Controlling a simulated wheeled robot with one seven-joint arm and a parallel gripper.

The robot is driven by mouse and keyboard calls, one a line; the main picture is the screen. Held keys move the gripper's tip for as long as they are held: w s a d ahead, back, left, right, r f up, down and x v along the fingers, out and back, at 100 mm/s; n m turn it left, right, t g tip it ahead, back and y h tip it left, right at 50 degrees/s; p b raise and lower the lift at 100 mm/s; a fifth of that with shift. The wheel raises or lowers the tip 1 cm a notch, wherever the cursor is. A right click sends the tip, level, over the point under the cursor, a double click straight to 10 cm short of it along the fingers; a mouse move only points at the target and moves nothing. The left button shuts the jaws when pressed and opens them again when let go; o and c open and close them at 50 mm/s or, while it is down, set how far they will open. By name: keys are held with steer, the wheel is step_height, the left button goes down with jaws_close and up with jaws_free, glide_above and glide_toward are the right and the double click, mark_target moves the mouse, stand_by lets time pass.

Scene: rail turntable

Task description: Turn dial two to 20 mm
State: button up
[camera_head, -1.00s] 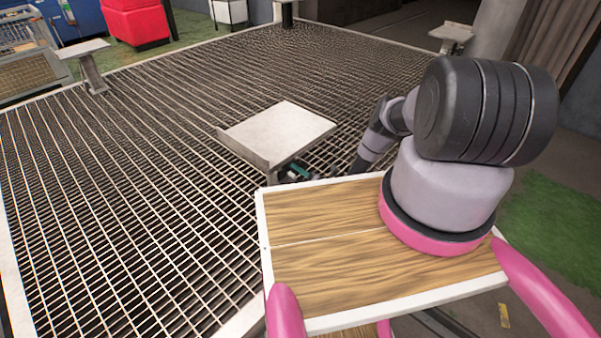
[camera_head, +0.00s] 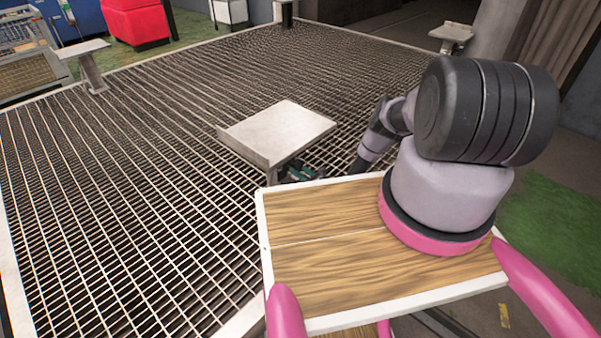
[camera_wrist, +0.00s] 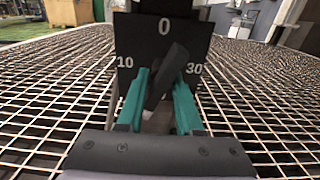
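A black dial panel (camera_wrist: 127,39) fills the upper middle of the wrist view. It shows 0 at the top, 10 at the left and 30 at the right; its lower part is hidden behind my gripper. A dark bar-shaped knob (camera_wrist: 172,68) stands out from it, tilted with its upper end to the right, between 0 and 30. My gripper (camera_wrist: 162,80) has its two teal fingers apart, one on each side of the knob. The knob lies slantwise between them, and firm contact cannot be told. In the head view my gripper (camera_head: 300,173) is partly hidden below a tilted plate.
The tilted grey plate (camera_head: 280,130) stands over the metal grating (camera_head: 130,190). More plates on posts stand at the far left (camera_head: 88,62) and far right (camera_head: 452,36). The grating around is clear.

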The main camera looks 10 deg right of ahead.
steer(key=o, duration=0.8)
steer(key=shift+o, duration=0.2)
steer(key=v, duration=0.9)
steer(key=shift+w+r, duration=0.1)
